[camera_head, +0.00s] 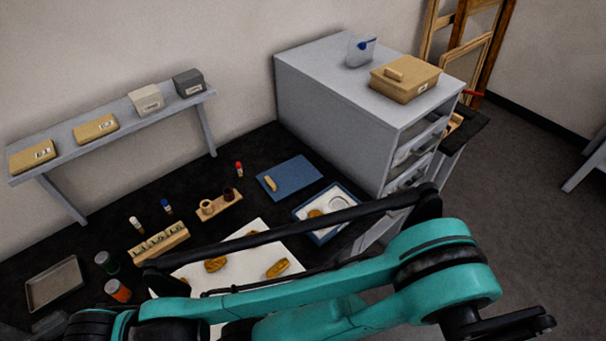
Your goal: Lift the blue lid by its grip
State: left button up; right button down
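The blue lid (297,174) is a flat blue panel lying on the black tabletop, left of the grey drawer cabinet. Its small tan grip (271,183) lies near its left edge. The lid looks uncovered, and nothing touches the grip. A teal and black arm of mine crosses the lower part of the view, nearer to me than the lid. No gripper fingers can be made out, so neither gripper is seen at the lid.
A blue-rimmed tray (347,236) lies just in front of the lid. A wooden holder (219,207) and a red-capped vial (239,169) stand to its left. The grey cabinet (335,85) rises to the right. A grey shelf (120,122) with several boxes stands behind.

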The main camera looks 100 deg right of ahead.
aim_at(283, 181)
jog(key=z, duration=3.25)
jog(key=i+l+z, duration=0.2)
jog(key=l, duration=0.2)
jog(key=i+l+z, duration=0.2)
jog(key=l, duration=0.2)
jog(key=i, duration=0.4)
